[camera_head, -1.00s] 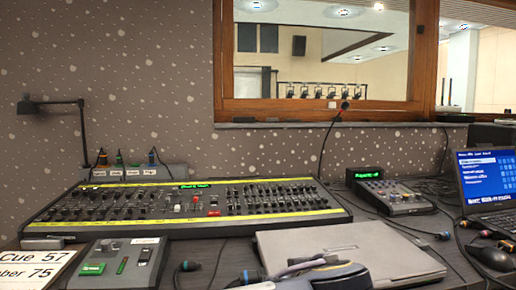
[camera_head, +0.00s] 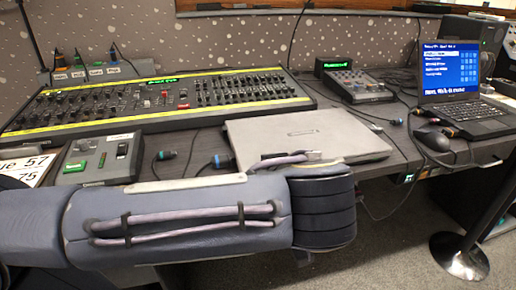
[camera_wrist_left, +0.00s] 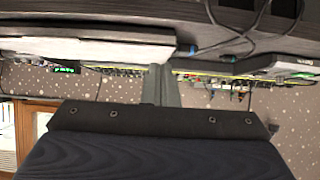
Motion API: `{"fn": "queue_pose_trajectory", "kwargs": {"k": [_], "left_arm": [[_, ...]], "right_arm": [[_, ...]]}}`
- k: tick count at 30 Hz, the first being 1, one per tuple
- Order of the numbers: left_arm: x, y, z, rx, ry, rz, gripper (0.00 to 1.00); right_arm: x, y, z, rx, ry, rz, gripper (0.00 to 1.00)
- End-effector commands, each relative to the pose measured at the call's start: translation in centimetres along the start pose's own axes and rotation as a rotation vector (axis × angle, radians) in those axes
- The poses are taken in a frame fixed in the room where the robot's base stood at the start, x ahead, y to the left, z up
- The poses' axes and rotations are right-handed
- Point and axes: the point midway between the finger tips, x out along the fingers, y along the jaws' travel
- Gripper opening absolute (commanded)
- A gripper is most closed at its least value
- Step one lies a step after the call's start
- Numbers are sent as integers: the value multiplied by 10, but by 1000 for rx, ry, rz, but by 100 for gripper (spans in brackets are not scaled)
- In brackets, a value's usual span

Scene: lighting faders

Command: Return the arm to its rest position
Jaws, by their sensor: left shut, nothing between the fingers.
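My left arm (camera_head: 185,220) comes in from the left in the head view and lies across the front of the desk. The fingers point toward the desk edge. The fader console (camera_head: 165,100), with yellow strips, stands behind the arm. My right gripper is not in view.
A closed grey laptop (camera_head: 305,138) lies just behind the arm. A small control box (camera_head: 103,155) sits at left, a small mixer (camera_head: 358,85) at back right. An open laptop (camera_head: 455,80) and mouse (camera_head: 434,140) are at right. A stand with a round base (camera_head: 460,262) stands on the floor.

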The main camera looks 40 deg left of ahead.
Motion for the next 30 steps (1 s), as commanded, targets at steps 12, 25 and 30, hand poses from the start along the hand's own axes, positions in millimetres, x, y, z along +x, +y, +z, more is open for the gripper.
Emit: {"fn": "queue_pose_trajectory", "kwargs": {"k": [12, 25, 30], "left_arm": [[-18, 0, 23, 0, -1, -2, 0], [43, -66, 145, 433, -609, 197, 0], [40, -68, 185, 448, -734, 469, 0]], "right_arm": [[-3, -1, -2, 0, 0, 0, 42], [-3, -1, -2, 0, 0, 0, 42], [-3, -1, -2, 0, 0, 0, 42]]}}
